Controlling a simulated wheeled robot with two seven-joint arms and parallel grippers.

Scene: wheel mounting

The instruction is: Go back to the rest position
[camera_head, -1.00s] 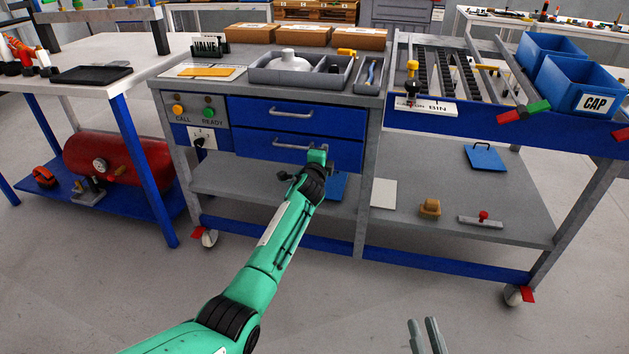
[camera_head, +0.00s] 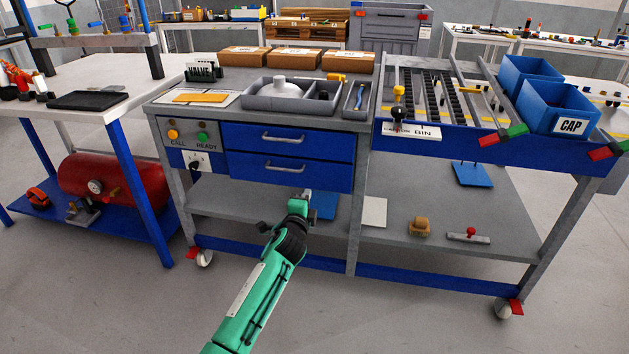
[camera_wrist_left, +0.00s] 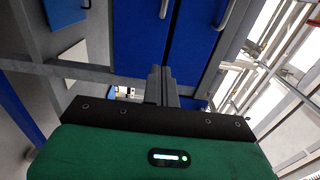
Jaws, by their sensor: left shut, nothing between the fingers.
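My left gripper (camera_head: 306,196) is shut and empty in the head view. It is just below the lower blue drawer (camera_head: 282,171) of the workbench, apart from the drawer handle as far as I can tell. In the left wrist view its two fingers (camera_wrist_left: 161,86) lie together, with the blue drawer fronts (camera_wrist_left: 196,40) and their handles beyond. My green left arm comes up from the bottom. My right gripper is not in view.
The workbench carries a grey tray (camera_head: 262,101) with parts and cardboard boxes (camera_head: 295,58). On the right are a sloped rack and blue bins (camera_head: 556,103). A white table (camera_head: 96,76) stands left, above a red tank (camera_head: 118,184). The floor in front is clear.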

